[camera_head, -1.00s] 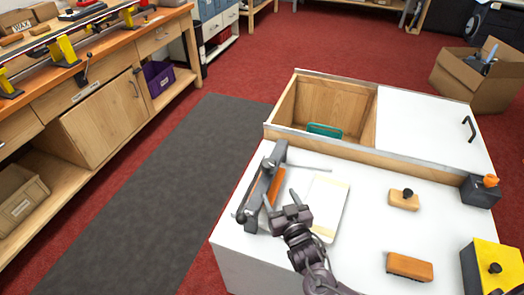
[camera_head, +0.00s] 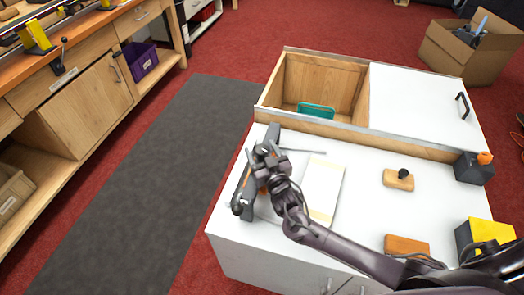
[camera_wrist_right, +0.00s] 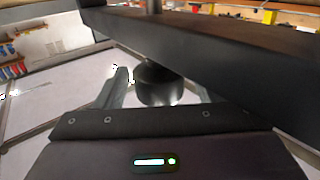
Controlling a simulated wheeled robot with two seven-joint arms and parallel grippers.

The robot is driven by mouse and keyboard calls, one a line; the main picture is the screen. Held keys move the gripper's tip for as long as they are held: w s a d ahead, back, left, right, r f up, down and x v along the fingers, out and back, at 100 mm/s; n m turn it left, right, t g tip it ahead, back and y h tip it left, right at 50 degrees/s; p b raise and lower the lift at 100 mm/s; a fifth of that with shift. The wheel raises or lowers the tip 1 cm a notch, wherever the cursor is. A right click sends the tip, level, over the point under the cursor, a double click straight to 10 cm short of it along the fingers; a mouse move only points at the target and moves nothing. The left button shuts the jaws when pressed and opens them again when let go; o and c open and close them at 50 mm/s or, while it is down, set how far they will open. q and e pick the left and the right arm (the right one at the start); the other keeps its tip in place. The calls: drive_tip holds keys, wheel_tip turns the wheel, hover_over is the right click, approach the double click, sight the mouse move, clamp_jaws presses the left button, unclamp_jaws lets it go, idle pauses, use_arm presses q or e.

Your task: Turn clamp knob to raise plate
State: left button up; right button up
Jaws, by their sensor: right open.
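The dark grey clamp (camera_head: 245,190) stands along the left edge of the white bench top, with an orange strip by it. My right gripper (camera_head: 266,158) is over the clamp's far part in the head view and hides some of it. In the right wrist view, a dark rounded knob (camera_wrist_right: 157,84) sits under a dark bar (camera_wrist_right: 215,50), between the two fingers of my open right gripper (camera_wrist_right: 150,92). I cannot tell whether the fingers touch the knob. A pale board or booklet (camera_head: 322,187) lies right of the clamp. My left gripper is not in view.
Right of my arm lie a wooden block with a black knob (camera_head: 398,180), an orange-brown block (camera_head: 405,246), a dark box with an orange button (camera_head: 474,168) and a yellow box (camera_head: 484,236). An open compartment (camera_head: 312,85) with a green item lies behind.

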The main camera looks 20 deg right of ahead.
drive_tip(key=c, duration=0.9)
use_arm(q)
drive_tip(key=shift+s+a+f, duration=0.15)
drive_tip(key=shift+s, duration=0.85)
use_arm(e)
drive_tip(key=shift+c, duration=0.2)
